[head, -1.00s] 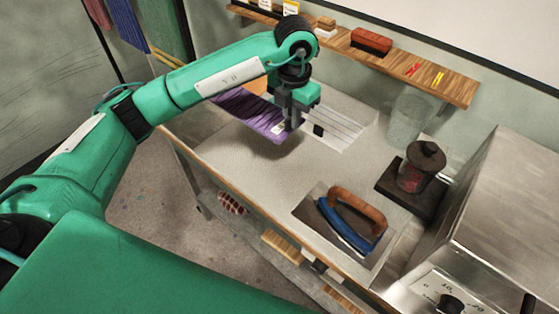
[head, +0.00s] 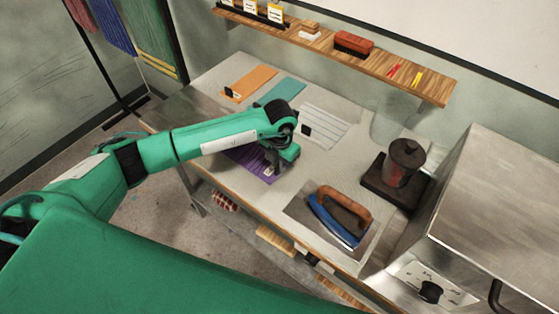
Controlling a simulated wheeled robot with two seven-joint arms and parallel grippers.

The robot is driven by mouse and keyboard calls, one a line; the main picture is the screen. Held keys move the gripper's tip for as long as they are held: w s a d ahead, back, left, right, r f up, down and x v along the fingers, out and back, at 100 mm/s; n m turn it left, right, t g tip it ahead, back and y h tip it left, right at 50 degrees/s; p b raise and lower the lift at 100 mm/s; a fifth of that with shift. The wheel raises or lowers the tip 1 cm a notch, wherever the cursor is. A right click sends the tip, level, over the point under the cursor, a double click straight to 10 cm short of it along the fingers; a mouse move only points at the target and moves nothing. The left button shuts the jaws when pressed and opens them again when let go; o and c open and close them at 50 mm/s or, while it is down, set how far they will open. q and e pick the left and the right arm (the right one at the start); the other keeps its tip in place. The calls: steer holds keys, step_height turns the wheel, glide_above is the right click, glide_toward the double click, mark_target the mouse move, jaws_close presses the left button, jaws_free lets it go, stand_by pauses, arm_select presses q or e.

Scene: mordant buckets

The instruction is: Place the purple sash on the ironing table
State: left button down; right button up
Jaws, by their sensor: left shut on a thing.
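The purple sash (head: 247,162) lies low over the near left part of the pale ironing table (head: 300,175), partly hidden by my left arm. It looks flat and at or just above the surface; I cannot tell whether it fully rests there. My left gripper (head: 273,168) points down and is shut on the sash near its right end. The fingertips are mostly hidden by the gripper body. My right gripper is not in view.
An orange cloth (head: 249,82) and a teal cloth (head: 280,92) lie at the back left, beside a white striped patch (head: 323,125). A blue iron (head: 336,220), a dark canister (head: 404,160) and a steel box (head: 500,205) stand right. A wooden shelf (head: 385,68) runs behind.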

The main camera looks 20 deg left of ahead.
arm_select(q)
steer(key=shift+f, duration=0.3)
steer(key=c, duration=1.5)
jaws_free()
steer(key=shift+c, duration=0.2)
steer(key=shift+r, duration=0.2)
steer(key=shift+w+r, duration=0.1)
steer(key=shift+r, duration=0.05)
step_height(320, 180, up, 12)
steer(key=b, duration=0.3)
steer(key=shift+b, duration=0.3)
steer(key=shift+d+f, duration=0.1)
steer(key=shift+f, duration=0.1)
